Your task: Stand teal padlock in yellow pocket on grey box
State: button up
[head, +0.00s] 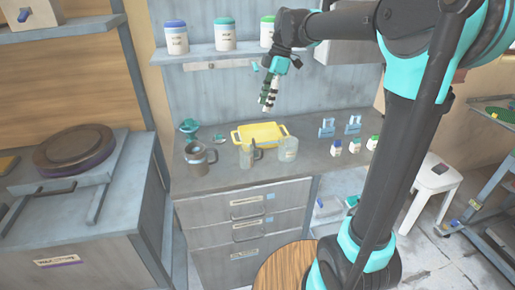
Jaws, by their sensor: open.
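My gripper (268,103) is open and points down, in the air above the back of the counter, over the yellow tray. A small teal piece (219,138) lies on the counter left of the yellow tray; it is too small to tell whether it is the padlock. Another small teal piece (255,67) shows against the back panel beside my gripper; I cannot tell what it is. A large grey box (85,225) with a round dark plate on top stands at the left. A small yellowish patch (8,165) lies on its far left; I cannot tell whether it is a pocket.
The counter holds a yellow tray (243,140), a teal funnel-like object (189,128), a metal mug (198,160), clear jugs (288,149), blue stands (327,127) and small bottles. Lidded jars stand on the shelf (195,54). A white stool (437,175) and a cart are at right.

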jog(key=x, duration=1.5)
jog(key=shift+w, duration=0.1)
grip_shut()
